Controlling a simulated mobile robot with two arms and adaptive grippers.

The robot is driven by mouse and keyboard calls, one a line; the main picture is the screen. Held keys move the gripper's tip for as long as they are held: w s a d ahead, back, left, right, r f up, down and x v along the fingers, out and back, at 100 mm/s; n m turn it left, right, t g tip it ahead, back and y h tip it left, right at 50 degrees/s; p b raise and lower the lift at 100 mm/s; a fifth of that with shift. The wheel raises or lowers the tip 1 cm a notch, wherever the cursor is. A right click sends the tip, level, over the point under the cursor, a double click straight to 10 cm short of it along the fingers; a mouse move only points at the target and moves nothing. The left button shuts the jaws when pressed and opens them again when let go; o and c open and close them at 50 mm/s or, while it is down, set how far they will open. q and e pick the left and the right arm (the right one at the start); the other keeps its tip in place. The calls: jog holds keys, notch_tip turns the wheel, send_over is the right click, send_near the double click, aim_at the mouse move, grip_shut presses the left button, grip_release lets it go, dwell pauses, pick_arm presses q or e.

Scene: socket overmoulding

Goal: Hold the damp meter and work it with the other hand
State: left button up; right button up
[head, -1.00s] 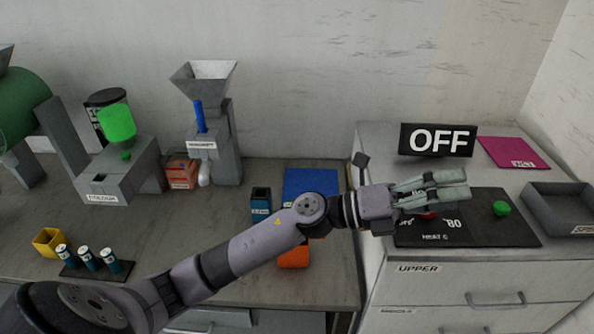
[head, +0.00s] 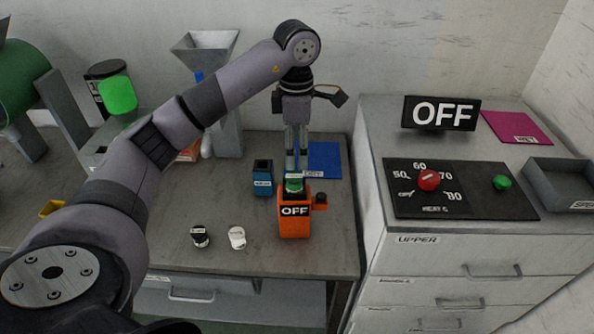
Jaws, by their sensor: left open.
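The damp meter seems to be the orange box (head: 294,226) near the front of the grey bench. It stands upright, its front display reads OFF, a green labelled part (head: 294,186) is on its top, and a dark knob (head: 321,199) sticks out at its right side. My left gripper (head: 295,172) points straight down just above the green part, with its fingers open. I cannot tell whether the fingertips touch it or stand just behind it. My right gripper is out of view.
A small blue container (head: 262,182) stands close left of the meter; a blue mat (head: 325,160) lies behind. Black (head: 200,237) and white (head: 237,238) small pieces lie at front left. Right, the drawer cabinet bears a heat panel (head: 460,204) and an OFF sign (head: 440,114).

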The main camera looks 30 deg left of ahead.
aim_at(297, 197)
pick_arm(q)
notch_tip(297, 197, down, 17)
jog(key=p, duration=0.3)
jog(key=shift+d+r, duration=0.1)
jog(key=shift+r, duration=0.1)
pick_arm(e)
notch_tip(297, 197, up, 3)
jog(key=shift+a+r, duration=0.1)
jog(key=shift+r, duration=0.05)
pick_arm(q)
jog(key=shift+c, duration=0.2)
jog(key=c, duration=1.3)
jog(key=o, duration=0.7)
jog(key=shift+c, duration=0.2)
jog(key=c, duration=0.5)
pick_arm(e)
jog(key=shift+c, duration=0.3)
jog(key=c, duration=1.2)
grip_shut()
